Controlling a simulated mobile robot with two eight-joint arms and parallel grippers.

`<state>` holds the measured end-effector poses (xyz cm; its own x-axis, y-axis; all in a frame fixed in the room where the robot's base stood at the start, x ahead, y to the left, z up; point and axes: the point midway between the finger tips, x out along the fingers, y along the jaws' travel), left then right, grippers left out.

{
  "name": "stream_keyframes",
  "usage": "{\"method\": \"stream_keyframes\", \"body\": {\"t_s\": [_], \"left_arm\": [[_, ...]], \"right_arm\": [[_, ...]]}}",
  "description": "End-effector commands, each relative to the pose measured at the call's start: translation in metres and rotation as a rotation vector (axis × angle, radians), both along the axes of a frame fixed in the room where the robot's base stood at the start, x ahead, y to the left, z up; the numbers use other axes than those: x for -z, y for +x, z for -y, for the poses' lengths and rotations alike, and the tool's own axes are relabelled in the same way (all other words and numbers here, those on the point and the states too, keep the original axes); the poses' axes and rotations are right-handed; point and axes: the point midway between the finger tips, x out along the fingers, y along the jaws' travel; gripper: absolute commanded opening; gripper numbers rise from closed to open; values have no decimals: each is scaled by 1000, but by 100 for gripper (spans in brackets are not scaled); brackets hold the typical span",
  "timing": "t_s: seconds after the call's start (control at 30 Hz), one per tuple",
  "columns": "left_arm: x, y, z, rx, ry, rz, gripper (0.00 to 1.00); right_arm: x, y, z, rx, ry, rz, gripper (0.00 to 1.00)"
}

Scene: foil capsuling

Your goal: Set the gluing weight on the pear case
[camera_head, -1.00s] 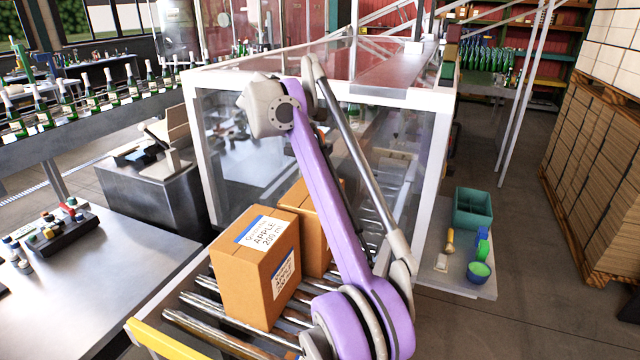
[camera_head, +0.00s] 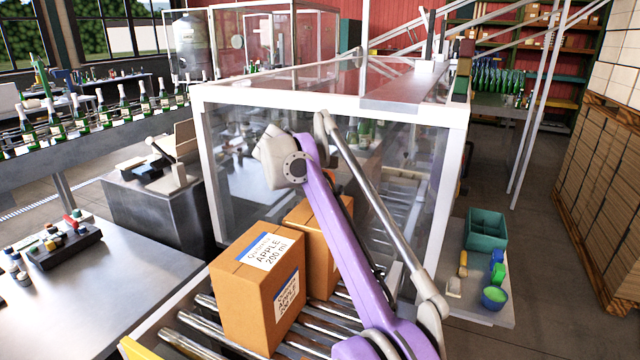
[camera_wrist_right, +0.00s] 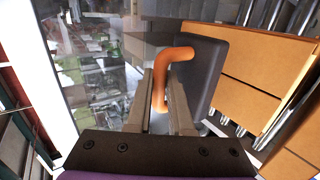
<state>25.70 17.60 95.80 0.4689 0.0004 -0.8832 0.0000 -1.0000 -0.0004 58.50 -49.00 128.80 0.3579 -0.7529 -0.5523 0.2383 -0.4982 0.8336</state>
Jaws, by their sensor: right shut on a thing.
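My right gripper (camera_wrist_right: 162,92) is shut on the orange handle (camera_wrist_right: 178,54) of the gluing weight, a dark grey block (camera_wrist_right: 208,62) with rounded corners. In the head view my purple right arm hides the gripper and most of what it holds. A cardboard case (camera_head: 258,290) labelled APPLE 200 ml stands on the roller conveyor. A second case (camera_head: 310,230) stands right behind it, its label hidden. Cardboard cases (camera_wrist_right: 250,70) show beside the weight in the right wrist view. No pear label is readable. My left gripper is not in view.
A clear-walled machine with a white frame (camera_head: 330,107) stands behind the cases, close to my arm. A steel table (camera_head: 90,285) is at the left.

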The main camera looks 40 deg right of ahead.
Motion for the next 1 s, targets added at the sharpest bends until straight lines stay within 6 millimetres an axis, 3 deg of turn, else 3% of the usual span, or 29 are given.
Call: {"method": "stream_keyframes", "body": {"t_s": [0.13,0.97,1.0], "left_arm": [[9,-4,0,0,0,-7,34],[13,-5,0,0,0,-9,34],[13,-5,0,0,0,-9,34]], "right_arm": [[20,-1,0,0,-2,-2,0],[31,-1,0,-1,-2,-1,0],[33,0,0,-1,0,-1,27]]}}
